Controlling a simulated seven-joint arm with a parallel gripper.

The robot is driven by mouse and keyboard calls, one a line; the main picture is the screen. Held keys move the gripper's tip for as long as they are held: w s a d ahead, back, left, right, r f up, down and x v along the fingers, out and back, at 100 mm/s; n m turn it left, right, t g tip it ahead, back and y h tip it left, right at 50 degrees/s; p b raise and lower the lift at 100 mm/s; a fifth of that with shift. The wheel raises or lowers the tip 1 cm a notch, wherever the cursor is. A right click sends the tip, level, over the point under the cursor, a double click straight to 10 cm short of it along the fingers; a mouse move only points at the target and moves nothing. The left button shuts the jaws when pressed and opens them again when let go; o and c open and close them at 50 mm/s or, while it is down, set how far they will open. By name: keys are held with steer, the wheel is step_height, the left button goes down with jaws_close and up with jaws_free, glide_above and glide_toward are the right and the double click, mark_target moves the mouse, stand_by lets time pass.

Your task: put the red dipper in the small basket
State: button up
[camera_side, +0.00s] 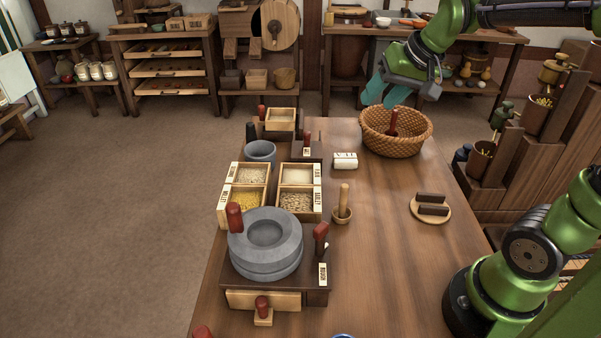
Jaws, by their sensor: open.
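A red dipper (392,123) stands in the round woven basket (408,149), its handle upright and leaning slightly; its lower end is partly hidden by the basket's front wall. The basket sits at the far end of the wooden table. My gripper (383,97) has teal fingers and is open. It hangs just above the back left rim of the basket, above and apart from the dipper handle, and holds nothing that I can see.
A stone quern (266,242) with red handles stands at the front left of the table. Behind it are grain boxes (247,198) and a grey pot (261,151).

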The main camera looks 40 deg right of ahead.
steer(key=s+a+f+n+y, duration=0.1)
steer(key=s+a+f+n, duration=0.1)
steer(key=s+a, duration=0.7)
steer(key=shift+s+a+f+t+y, duration=0.3)
steer(key=shift+s+f+t, duration=0.1)
steer(key=shift+s, duration=0.6)
